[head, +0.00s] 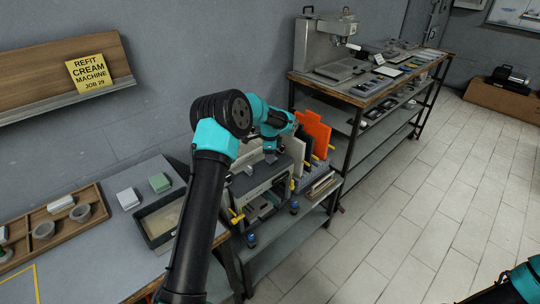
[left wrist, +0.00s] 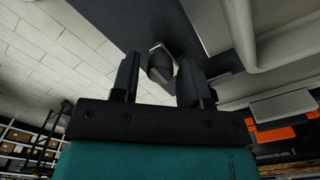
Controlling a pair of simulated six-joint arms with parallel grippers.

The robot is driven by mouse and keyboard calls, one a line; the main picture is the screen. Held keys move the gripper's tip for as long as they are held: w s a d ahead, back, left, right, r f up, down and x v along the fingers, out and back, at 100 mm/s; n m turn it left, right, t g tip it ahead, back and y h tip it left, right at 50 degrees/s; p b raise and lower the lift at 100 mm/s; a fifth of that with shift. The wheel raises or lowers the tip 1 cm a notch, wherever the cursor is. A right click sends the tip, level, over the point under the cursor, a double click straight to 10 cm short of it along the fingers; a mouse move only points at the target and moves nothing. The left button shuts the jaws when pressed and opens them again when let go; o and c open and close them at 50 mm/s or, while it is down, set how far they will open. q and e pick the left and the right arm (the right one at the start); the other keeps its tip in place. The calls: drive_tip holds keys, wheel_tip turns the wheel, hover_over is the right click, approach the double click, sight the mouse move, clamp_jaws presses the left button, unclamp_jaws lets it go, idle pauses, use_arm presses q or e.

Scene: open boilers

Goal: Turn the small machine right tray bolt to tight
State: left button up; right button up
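The small machine (head: 262,191) stands open-fronted on a low bench, partly hidden behind my left arm. Two small blue-and-black knobs show at its lower front, a left one (head: 252,240) and a right one (head: 294,207); I cannot tell for certain which is the tray bolt. My left gripper (head: 270,156) is above the machine's top, its fingers mostly hidden in the head view. In the left wrist view, the gripper (left wrist: 160,82) has its fingers apart, with a dark rounded knob (left wrist: 160,64) in line with the gap; contact is not visible. My right gripper is out of view.
Upright orange, black and pale panels (head: 313,132) stand close right of the machine. A wooden parts tray (head: 95,240) and an open dark-rimmed box (head: 147,236) are on the left bench. A long bench (head: 345,95) with a larger machine is behind. The tiled floor at right is clear.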

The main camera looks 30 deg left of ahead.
use_arm(q)
drive_tip(key=c, duration=0.7)
drive_tip(key=shift+n, duration=0.4)
drive_tip(key=n, duration=0.7)
drive_tip(key=shift+n, duration=0.4)
drive_tip(key=n, duration=0.4)
drive_tip(key=shift+n, duration=0.3)
drive_tip(key=n, duration=0.4)
drive_tip(key=shift+n, duration=0.4)
